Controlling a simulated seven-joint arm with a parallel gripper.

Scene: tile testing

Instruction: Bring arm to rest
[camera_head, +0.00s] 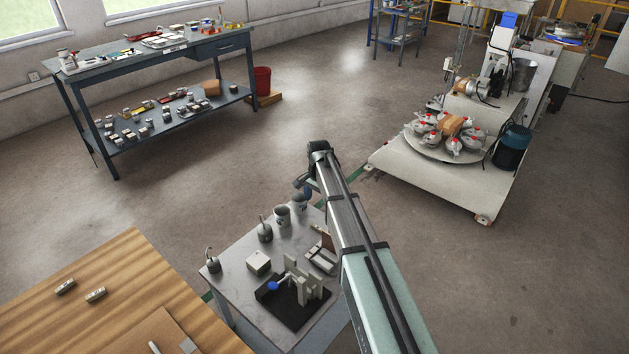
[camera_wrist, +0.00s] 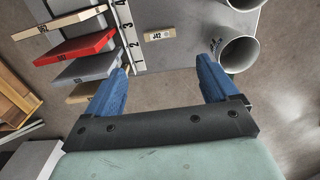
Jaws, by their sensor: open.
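My arm (camera_head: 350,215) reaches away from the camera, over the right side of the small grey table (camera_head: 237,256). My gripper (camera_wrist: 160,82) shows in the wrist view as two blue fingers, spread wide with nothing between them. In the head view its end is small and partly hidden by the arm. Beyond the fingertips in the wrist view lies a small tan block marked J42 (camera_wrist: 159,33). Left of it is a rack numbered 1 to 4 (camera_wrist: 125,35), holding a red tile (camera_wrist: 75,47), a grey tile (camera_wrist: 88,67) and other pale tiles.
Grey cups (camera_wrist: 240,52) stand right of the fingers. A wooden table (camera_head: 130,270) is at front left. A workbench and a wheeled machine stand farther back; floor between is clear.

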